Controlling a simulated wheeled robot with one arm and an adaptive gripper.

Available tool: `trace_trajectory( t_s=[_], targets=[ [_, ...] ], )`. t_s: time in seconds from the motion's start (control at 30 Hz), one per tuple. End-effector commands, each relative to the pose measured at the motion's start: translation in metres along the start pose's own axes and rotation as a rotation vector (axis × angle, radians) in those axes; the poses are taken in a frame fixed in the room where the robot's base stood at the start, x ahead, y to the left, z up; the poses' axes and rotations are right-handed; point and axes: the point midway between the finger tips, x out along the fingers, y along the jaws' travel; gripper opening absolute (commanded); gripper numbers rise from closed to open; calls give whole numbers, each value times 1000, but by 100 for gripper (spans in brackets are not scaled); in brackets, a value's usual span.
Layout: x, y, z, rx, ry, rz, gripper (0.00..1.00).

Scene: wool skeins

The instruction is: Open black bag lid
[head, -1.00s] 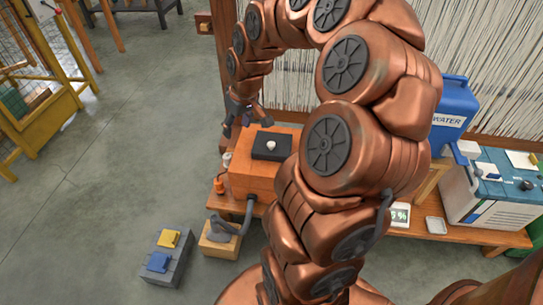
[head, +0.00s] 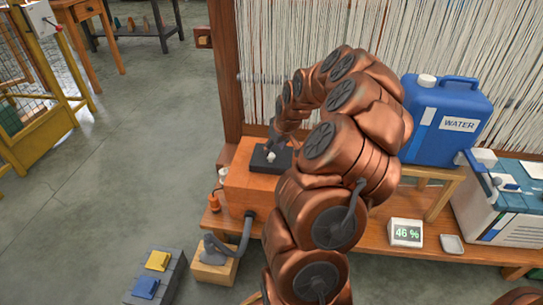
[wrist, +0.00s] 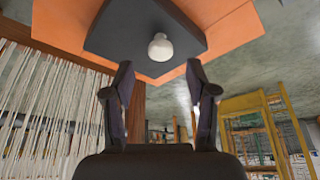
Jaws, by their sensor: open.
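A dark, flat lid (head: 259,160) with a small pale knob (head: 271,156) lies on top of an orange-brown box (head: 247,191) in the head view. No separate black bag is recognisable. In the wrist view the lid (wrist: 126,25) and knob (wrist: 160,46) show against the orange box top (wrist: 243,25). My gripper (wrist: 160,80) is open and empty, its two dark fingers apart, with the knob beyond the gap between them. In the head view my arm reaches down to the back right of the lid, and the fingers are hard to make out.
A blue water jug (head: 447,122), a small "46 %" display (head: 406,233) and a white-and-blue machine (head: 505,205) stand right of my arm. A threaded loom (head: 300,40) rises behind. Open floor lies left.

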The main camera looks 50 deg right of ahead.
Motion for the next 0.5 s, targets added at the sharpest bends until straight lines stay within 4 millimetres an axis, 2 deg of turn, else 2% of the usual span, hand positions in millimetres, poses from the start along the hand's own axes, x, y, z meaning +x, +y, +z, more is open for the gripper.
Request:
trace_trajectory(
  t_s=[0.03, 0.2, 0.5],
  targets=[
    [12, -1, 2, -1, -4, -2, 57],
    [34, -1, 2, 0, -5, -3, 57],
    [40, 0, 0, 0, -1, -1, 57]
  ],
)
